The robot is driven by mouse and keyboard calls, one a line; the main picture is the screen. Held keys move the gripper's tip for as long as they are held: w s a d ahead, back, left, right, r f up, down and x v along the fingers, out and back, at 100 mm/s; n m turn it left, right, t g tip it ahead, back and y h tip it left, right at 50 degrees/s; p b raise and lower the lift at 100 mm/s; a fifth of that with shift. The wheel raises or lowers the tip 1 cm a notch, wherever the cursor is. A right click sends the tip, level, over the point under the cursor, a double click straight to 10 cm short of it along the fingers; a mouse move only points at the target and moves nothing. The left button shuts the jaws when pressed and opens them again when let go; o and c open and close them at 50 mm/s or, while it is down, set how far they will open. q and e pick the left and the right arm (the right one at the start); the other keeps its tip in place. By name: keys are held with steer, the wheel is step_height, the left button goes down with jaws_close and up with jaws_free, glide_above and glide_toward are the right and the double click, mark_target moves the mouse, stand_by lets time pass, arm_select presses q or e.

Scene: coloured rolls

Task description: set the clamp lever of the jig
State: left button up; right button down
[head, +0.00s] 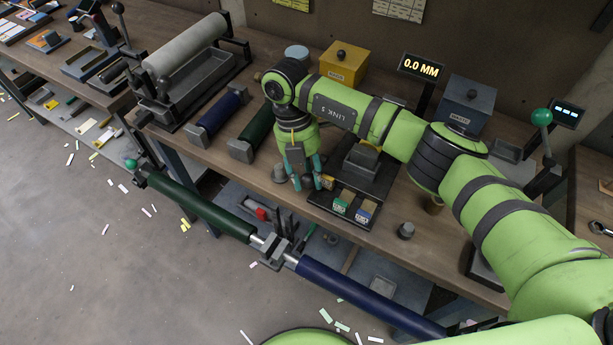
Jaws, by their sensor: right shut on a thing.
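My right gripper (305,179), with teal fingertips, points down at the left side of a dark jig-like base (380,183). It is shut at a small yellow block (328,183), though the fingers hide much of the contact. Blocks with a green label (343,203) and a blue label (365,211) sit at the base's front. A lever with a green knob (541,117) stands upright at the right. Another green knob (131,163) is at the left end of a green roll. I cannot tell which lever is the jig's clamp lever. My left gripper is not in view.
A display (420,68) reads 0.0 MM. A yellow box (343,63) and a blue-grey box (466,104) stand at the back. A green roll (195,205) and a blue roll (365,298) run along the bench front. A grey roller (186,47) sits over a tray at left.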

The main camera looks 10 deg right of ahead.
steer(key=g+y+b, duration=0.1)
steer(key=r+g+y+b, duration=0.1)
steer(key=g+b, duration=0.1)
steer(key=shift+w+d+r, duration=0.3)
steer(key=shift+w+d, duration=0.05)
steer(key=shift+w, duration=0.05)
steer(key=shift+r+g+b, duration=0.3)
steer(key=shift+r+b, duration=0.05)
steer(key=shift+r, duration=0.05)
